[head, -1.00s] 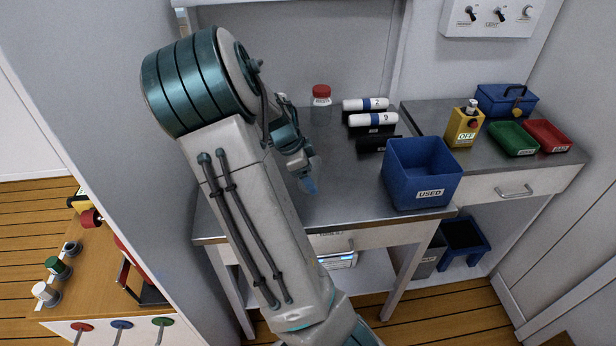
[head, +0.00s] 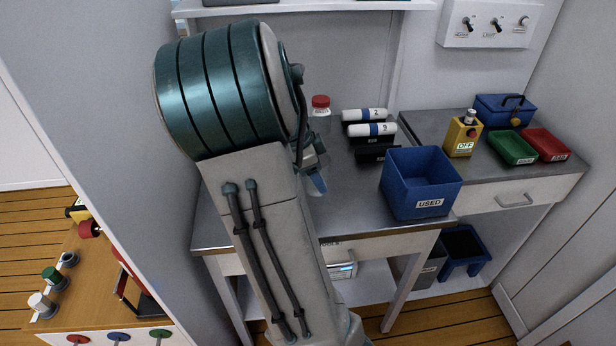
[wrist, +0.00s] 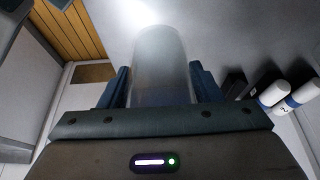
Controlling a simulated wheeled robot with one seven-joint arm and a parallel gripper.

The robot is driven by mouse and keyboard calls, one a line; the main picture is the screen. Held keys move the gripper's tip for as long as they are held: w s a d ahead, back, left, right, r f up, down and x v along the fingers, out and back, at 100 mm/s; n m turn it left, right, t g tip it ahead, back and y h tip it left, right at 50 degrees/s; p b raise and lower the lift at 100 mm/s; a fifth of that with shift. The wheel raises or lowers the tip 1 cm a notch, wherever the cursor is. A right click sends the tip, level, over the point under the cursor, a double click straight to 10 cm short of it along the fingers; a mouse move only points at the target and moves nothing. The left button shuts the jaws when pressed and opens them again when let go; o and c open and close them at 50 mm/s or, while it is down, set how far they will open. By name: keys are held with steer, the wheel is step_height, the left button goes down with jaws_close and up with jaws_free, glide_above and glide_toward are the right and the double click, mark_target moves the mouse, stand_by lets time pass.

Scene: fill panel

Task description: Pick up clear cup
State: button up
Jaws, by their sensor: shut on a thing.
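The clear cup (wrist: 160,65) stands out between the two blue fingers of my gripper (wrist: 160,88) in the wrist view. The fingers are closed on its sides, and the cup looks pale and see-through. In the head view my gripper (head: 317,183) shows only in part above the grey worktop, with a blue fingertip visible. My own arm hides most of it there, and I cannot make out the cup clearly in that view.
A red-lidded jar (head: 320,115) stands at the back of the worktop (head: 345,215). Two white rolls (head: 372,130) lie in black holders. A blue bin (head: 422,183) labelled USED stands to the right. The worktop's front middle is clear.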

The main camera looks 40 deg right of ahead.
steer(key=s+r, duration=0.4)
steer(key=s, duration=0.4)
steer(key=shift+a+r+p, duration=0.2)
steer(key=shift+r+p, duration=0.1)
steer(key=shift+r, duration=0.05)
